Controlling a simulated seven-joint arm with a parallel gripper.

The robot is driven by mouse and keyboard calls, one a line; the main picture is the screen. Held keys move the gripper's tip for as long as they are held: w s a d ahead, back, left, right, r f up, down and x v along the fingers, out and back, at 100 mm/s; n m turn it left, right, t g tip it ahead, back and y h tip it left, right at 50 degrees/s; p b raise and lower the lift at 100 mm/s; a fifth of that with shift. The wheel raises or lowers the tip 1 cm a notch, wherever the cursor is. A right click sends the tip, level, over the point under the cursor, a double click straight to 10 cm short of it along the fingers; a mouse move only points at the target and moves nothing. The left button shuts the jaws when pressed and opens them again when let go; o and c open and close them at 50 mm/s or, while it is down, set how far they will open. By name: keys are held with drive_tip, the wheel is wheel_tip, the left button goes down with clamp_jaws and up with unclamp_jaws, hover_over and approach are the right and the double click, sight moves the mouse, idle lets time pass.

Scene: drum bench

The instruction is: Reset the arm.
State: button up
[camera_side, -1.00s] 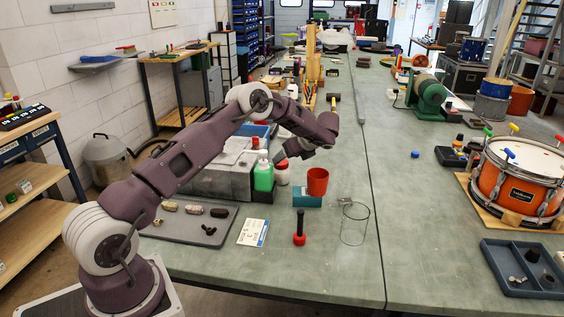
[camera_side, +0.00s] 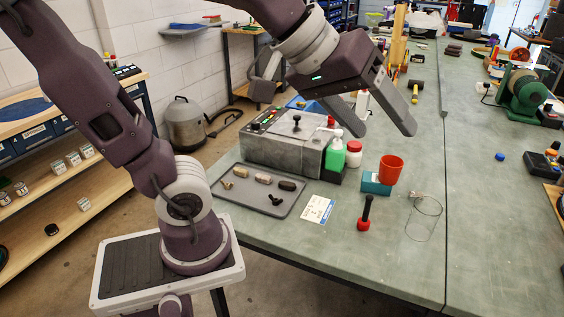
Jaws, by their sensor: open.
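My gripper (camera_side: 384,128) is at the upper middle of the side view, tilted with its fingers pointing down and to the right. The two long grey fingers are spread apart with nothing between them.
A grey box machine (camera_side: 285,150) and a dark tray (camera_side: 240,192) with small parts are on the left of the bench. The front right of the bench is clear.

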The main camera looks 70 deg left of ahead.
drive_tip(key=s+a+f+m+g+y, duration=0.1)
drive_tip(key=s+a+f+m, duration=0.1)
drive_tip(key=s, duration=0.4)
drive_tip(key=s+a+f+m+g, duration=0.2)
drive_tip(key=s+f+m, duration=0.1)
drive_tip(key=s+f, duration=0.2)
drive_tip(key=shift+s+f+y, duration=0.3)
drive_tip(key=shift+s+y, duration=0.1)
drive_tip(key=shift+s, duration=0.35)
